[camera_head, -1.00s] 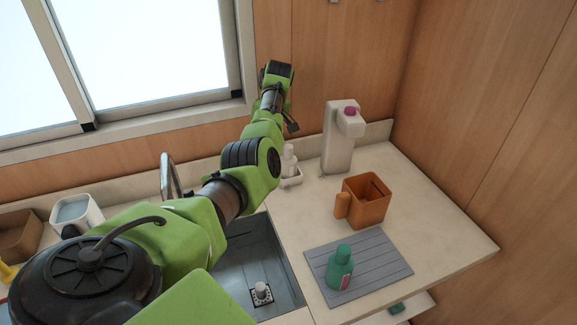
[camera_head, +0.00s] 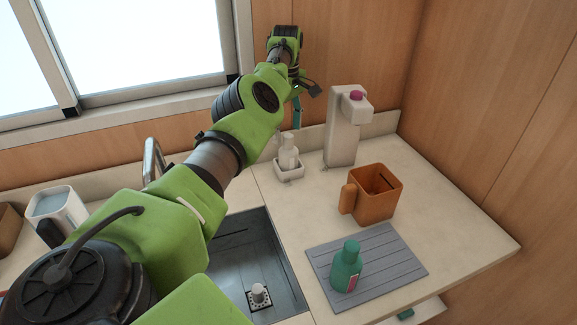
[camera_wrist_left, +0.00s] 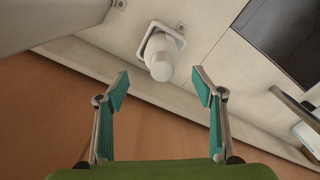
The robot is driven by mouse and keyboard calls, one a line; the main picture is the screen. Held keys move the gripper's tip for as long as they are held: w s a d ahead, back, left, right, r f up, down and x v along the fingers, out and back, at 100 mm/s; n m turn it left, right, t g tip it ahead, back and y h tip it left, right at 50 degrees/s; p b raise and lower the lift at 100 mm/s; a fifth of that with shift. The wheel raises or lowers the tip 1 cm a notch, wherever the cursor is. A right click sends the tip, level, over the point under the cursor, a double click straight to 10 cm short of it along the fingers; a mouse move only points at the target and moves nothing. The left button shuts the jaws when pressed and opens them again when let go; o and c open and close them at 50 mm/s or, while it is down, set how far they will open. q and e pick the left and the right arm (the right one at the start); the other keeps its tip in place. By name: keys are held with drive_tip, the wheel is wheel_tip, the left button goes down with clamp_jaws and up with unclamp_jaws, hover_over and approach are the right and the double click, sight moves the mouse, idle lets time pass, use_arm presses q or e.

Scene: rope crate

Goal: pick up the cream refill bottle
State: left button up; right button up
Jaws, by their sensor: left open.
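The cream refill bottle (camera_head: 288,153) is a small pale bottle with a narrow top. It stands upright in a small white holder (camera_head: 290,175) at the back of the counter, left of the dispenser. In the left wrist view the bottle (camera_wrist_left: 160,62) is seen from above, ahead of and between the fingertips, apart from them. My left gripper (camera_head: 303,97) is above the bottle and close to the wall, partly hidden by its own arm. Its teal-padded fingers are spread and empty in the left wrist view (camera_wrist_left: 160,76). My right gripper is not in view.
A tall pale dispenser (camera_head: 342,135) with a pink button stands just right of the bottle. An orange mug (camera_head: 375,200) and a green bottle (camera_head: 346,272) on a grey mat (camera_head: 395,266) are nearer. The sink (camera_head: 240,258) and faucet (camera_head: 152,165) lie to the left.

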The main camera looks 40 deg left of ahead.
sight(289, 149)
use_arm(q)
drive_tip(key=shift+f, duration=0.8)
drive_tip(key=shift+s+d+f+p, duration=0.1)
drive_tip(key=shift+f+p, duration=0.2)
drive_tip(key=shift+f, duration=0.05)
drive_tip(key=f, duration=0.1)
drive_tip(key=f+p, duration=0.1)
drive_tip(key=f, duration=0.2)
drive_tip(key=shift+d, duration=0.35)
drive_tip(key=shift+f, duration=0.35)
drive_tip(key=c, duration=1.2)
